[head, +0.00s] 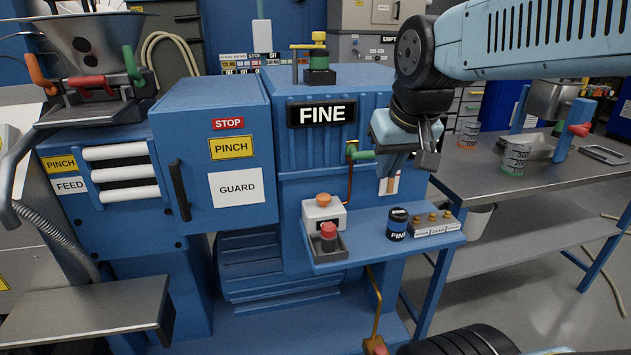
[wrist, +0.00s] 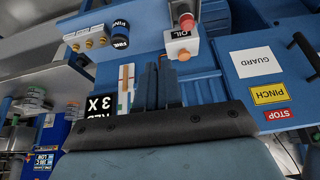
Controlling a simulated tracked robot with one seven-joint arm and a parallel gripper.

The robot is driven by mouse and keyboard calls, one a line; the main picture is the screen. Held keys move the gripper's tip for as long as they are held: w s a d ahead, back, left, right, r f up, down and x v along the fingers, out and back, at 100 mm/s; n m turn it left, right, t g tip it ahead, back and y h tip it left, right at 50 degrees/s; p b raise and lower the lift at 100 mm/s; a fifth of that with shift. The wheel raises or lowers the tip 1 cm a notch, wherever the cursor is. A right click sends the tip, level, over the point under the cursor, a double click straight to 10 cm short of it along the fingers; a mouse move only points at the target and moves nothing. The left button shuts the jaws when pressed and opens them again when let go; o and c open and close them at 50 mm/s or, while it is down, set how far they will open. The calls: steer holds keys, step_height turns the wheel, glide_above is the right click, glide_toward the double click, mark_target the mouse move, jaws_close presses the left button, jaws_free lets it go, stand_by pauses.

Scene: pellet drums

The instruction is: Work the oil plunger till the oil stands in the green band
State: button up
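The oil plunger is a white box with an orange knob (head: 323,200) on the blue shelf; in the wrist view, upside down, the box (wrist: 181,43) reads OIL. A narrow white gauge plate with an orange-brown strip (head: 391,184) is on the machine face, partly behind my gripper; it also shows in the wrist view (wrist: 126,84).
A red knob (head: 328,231) stands in a grey tray in front of the plunger. A dark FINE can (head: 397,224) and a block with brass knobs (head: 433,223) stand to the right. A green-handled valve (head: 360,154) and copper pipe are above the shelf. The guard door (head: 215,150) is left.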

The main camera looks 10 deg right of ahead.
steer(key=shift+g, duration=0.6)
steer(key=w, duration=0.3)
steer(key=w+a, duration=0.1)
steer(key=w, duration=0.3)
steer(key=w+a, duration=0.1)
steer(key=w, duration=0.2)
steer(key=shift+w+a, duration=0.15)
steer(key=shift+a, duration=0.1)
jaws_close()
steer(key=w+a+f, duration=0.2)
steer(key=w+a, duration=0.1)
steer(key=w, duration=0.5)
steer(key=shift+w+g, duration=0.3)
steer(key=shift+f, duration=0.1)
